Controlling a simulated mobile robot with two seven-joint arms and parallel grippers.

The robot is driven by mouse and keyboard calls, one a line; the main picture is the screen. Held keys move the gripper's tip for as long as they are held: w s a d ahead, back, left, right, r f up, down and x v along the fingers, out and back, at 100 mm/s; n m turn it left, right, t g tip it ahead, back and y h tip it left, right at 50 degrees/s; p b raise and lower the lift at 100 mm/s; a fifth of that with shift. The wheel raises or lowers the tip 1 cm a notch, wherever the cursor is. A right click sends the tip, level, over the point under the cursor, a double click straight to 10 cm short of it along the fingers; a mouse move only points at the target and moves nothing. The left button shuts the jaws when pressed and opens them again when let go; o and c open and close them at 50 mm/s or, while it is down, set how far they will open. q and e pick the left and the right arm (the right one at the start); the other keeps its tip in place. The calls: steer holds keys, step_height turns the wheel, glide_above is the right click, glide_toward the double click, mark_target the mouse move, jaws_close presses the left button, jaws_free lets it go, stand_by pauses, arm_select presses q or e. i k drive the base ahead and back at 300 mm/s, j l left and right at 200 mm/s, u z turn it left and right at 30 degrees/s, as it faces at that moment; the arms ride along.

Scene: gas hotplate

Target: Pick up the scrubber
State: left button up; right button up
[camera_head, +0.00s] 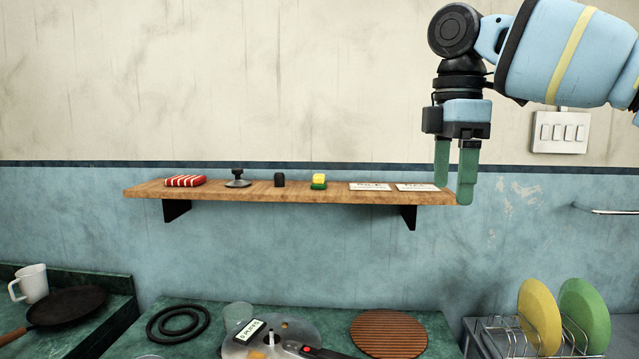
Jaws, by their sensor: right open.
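A wooden shelf (290,190) on the wall carries several small things. A yellow and green block (319,181), which looks like a scrubbing sponge, sits right of the middle. A dark knobbed piece with a flat round base (238,179) stands to its left; I cannot tell for certain which of the two is the scrubber. My right gripper (453,188) points down at the shelf's right end, with its two green fingers apart and nothing between them. It is well to the right of both pieces. My left gripper is not in view.
The shelf also holds a red and white striped item (185,181), a small black block (280,180) and two white cards (370,187). Below are a hotplate (272,337), a round slatted mat (389,334), a pan (68,306), a mug (31,284) and a plate rack (519,337).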

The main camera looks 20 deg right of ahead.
mark_target(318, 182)
steer(key=i, duration=1.5)
